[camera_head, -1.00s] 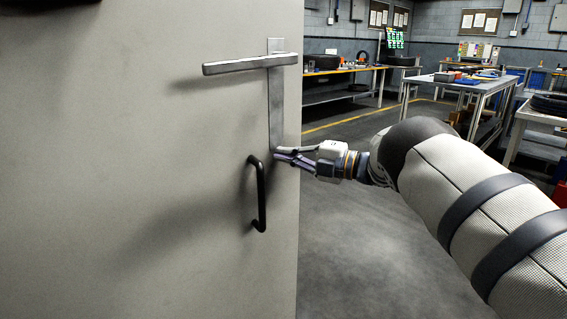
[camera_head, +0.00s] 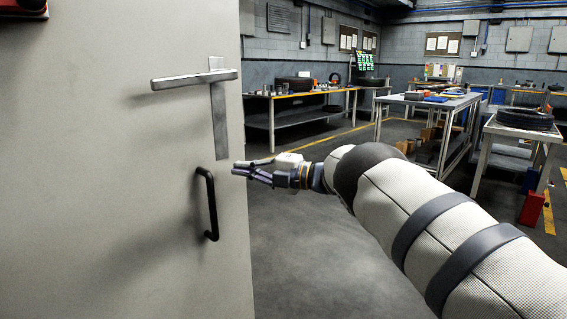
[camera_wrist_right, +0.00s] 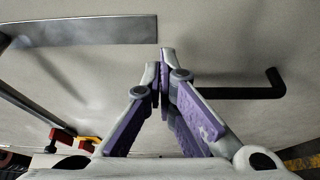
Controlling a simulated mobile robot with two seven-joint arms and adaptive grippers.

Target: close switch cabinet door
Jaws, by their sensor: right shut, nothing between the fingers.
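The grey cabinet door (camera_head: 110,200) fills the left of the head view. It carries a metal lever handle (camera_head: 195,79) on a vertical plate (camera_head: 219,125) and a black bar handle (camera_head: 210,205) lower down. My right gripper (camera_head: 236,169) is at the door's right edge, just right of and above the black handle. Its fingers are together with nothing between them. In the right wrist view, the closed fingertips (camera_wrist_right: 162,58) point at the door surface, with the black handle (camera_wrist_right: 245,92) to their right. Whether they touch the door I cannot tell. My left gripper is not in view.
Workbenches (camera_head: 300,95) and a grey table (camera_head: 435,102) with items stand in the background. A tyre (camera_head: 525,120) lies on a bench at the right. A red box (camera_head: 531,207) is on the floor. The floor right of the door (camera_head: 300,260) is clear.

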